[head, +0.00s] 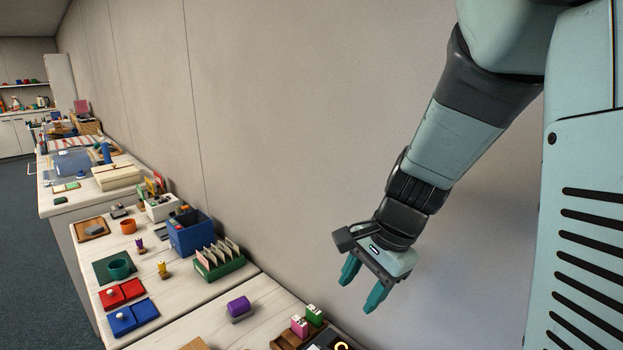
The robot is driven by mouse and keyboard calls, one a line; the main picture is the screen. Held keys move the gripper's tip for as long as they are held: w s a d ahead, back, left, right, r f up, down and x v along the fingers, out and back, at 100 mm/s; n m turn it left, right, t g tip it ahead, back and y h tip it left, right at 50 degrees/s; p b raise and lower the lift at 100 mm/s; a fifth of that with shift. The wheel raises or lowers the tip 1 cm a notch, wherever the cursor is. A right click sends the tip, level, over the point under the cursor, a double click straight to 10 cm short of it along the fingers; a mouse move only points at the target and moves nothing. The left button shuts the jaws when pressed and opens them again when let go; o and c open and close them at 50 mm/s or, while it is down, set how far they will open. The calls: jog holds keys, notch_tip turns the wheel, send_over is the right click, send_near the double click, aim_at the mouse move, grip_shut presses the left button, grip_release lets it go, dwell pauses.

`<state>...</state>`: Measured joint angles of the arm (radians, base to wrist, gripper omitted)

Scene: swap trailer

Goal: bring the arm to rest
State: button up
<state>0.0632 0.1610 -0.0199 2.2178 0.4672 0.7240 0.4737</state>
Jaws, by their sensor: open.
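My gripper (362,289) hangs at the end of my arm in the right half of the head view. Its two teal fingers point down and stand apart, with nothing between them. It is in front of the pale wall, above and to the right of the pink and green blocks at the near table edge. It touches nothing that I can see.
Below lies a near table with a purple block (238,306), a pink block (299,326) and a green block (314,315). Farther left are a green rack of cards (220,266), a blue bin (190,238), and red (122,294) and blue (132,317) trays. The wall (300,120) runs alongside.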

jog(key=s+d+r+n+t+h, duration=0.1)
jog(key=s+r+n+t, duration=0.1)
jog(key=s+r+n, duration=0.3)
jog(key=s+d+r+n+t+h, duration=0.1)
jog(key=s+r+n+t+h, duration=0.1)
jog(key=s+r+n, duration=0.3)
jog(key=s+r, duration=0.4)
jog(key=s, duration=0.2)
jog(key=shift+s+d+n, duration=0.35)
jog(key=shift+s+n, duration=0.05)
jog(key=shift+r, duration=0.1)
jog(key=shift+c, duration=0.2)
